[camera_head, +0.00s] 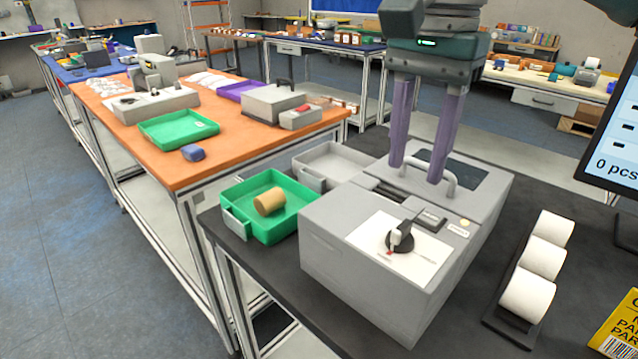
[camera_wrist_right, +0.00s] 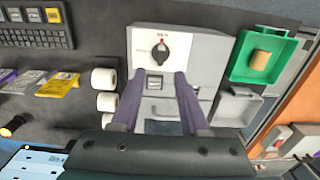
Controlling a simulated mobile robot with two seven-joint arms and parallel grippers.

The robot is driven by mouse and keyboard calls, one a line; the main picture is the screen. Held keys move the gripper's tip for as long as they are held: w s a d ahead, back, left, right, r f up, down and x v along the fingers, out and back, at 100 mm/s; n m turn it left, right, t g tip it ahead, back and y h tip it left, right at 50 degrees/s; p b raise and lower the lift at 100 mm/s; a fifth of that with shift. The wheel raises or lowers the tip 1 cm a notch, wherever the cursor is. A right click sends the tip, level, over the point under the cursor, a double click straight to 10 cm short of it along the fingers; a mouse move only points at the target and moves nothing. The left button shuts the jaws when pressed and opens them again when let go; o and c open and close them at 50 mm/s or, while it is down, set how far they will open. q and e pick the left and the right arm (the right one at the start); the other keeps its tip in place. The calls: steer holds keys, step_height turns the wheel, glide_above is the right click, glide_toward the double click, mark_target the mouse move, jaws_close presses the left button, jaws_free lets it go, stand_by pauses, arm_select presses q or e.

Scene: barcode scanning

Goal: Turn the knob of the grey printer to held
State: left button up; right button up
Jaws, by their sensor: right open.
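The grey printer (camera_head: 390,255) stands on the dark table, with a lid and a bar handle (camera_head: 430,178) on its rear part. Its black knob (camera_head: 400,237) sits on a white dial plate at the front of the top; a red mark shows beside it, and the labels are too small to read. The knob also shows in the right wrist view (camera_wrist_right: 160,53). My right gripper (camera_head: 419,172) points down over the lid near the handle, behind the knob. Its purple fingers are apart with nothing between them, and contact with the handle cannot be told. My left gripper is not in view.
A green tray (camera_head: 236,191) with a brown roll (camera_head: 269,201) and a grey tray (camera_head: 312,164) lie left of the printer. White label rolls (camera_head: 528,296) stand right of it. A monitor (camera_head: 612,150) is at the right edge. An orange-topped table (camera_head: 180,168) stands behind left.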

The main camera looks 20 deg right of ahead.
mark_target(403, 225)
step_height(403, 225, down, 10)
steer(key=shift+w+d+r, duration=0.15)
steer(key=shift+r, duration=0.1)
jaws_close()
stand_by(0.4)
